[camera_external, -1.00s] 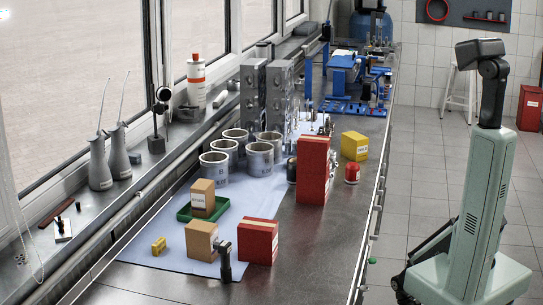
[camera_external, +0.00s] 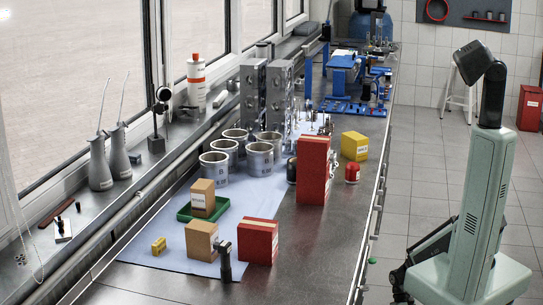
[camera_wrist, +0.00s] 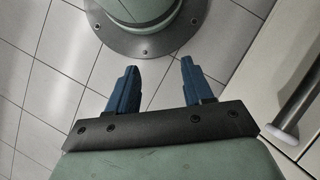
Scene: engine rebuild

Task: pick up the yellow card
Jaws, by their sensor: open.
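No flat yellow card is plain to see. A yellow box (camera_external: 355,146) with a label stands on the bench at the right, behind the tall red box. A smaller yellow block (camera_external: 159,246) lies on the blue mat at the front left. I cannot tell which one is the card. My gripper (camera_wrist: 158,84) shows in the wrist view with its two blue fingers apart and nothing between them. It is over the tiled floor, away from the bench top.
A tall red box (camera_external: 313,170), a red can (camera_external: 352,174) and a dark can stand near the yellow box. Tan boxes, a green tray (camera_external: 184,217), a red box (camera_external: 259,242) and metal cylinders crowd the mat (camera_external: 262,202). The bench's front right is clear.

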